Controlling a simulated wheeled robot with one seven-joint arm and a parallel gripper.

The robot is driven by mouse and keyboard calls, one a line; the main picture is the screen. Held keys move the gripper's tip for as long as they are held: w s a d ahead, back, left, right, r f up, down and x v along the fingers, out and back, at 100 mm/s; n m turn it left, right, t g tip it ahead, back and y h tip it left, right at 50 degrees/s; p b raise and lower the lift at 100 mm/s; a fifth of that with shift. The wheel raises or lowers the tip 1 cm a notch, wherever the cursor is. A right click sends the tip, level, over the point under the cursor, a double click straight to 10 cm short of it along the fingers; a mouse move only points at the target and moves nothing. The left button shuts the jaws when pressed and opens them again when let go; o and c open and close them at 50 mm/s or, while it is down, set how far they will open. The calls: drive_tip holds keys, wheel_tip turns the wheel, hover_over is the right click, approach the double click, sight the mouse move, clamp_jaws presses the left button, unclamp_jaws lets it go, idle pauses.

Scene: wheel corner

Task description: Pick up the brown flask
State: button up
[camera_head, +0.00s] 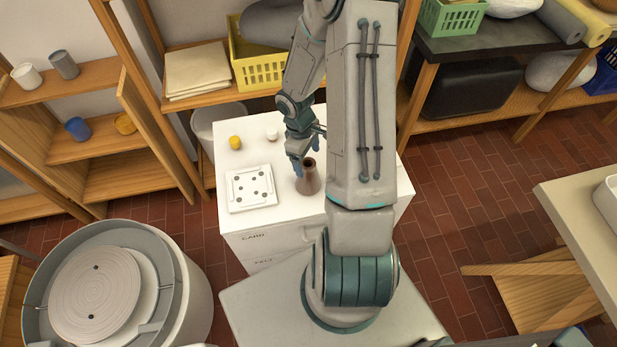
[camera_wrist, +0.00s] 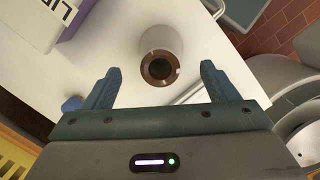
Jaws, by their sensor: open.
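The brown flask (camera_head: 308,181) stands upright on the white cabinet top, its dark mouth facing up. My gripper (camera_head: 301,168) is above and close beside the flask on its upper left, partly hidden by my arm. In the wrist view, a vessel with a brown rim, dark mouth and paler side, apparently the flask (camera_wrist: 161,68), lies just beyond the gap between the fingertips. My gripper (camera_wrist: 160,78) is open, with nothing between its fingers. I cannot tell how far it is from the flask.
On the white cabinet (camera_head: 290,215), a white dotted tray (camera_head: 250,203) lies left of the flask. A yellow jar (camera_head: 235,142) and a small white jar (camera_head: 272,134) stand behind. A pottery wheel (camera_head: 105,295) is at lower left. Shelves line the back.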

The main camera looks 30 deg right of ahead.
sight(308, 175)
drive_tip(key=shift+s+d+f, duration=0.1)
drive_tip(key=shift+s+f, duration=0.05)
drive_tip(key=shift+f, duration=1.25)
drive_tip(key=shift+s+d+f, duration=0.1)
drive_tip(key=shift+f, duration=1.25)
drive_tip(key=c, duration=1.6)
drive_tip(key=shift+r, duration=0.1)
drive_tip(key=shift+c, duration=0.2)
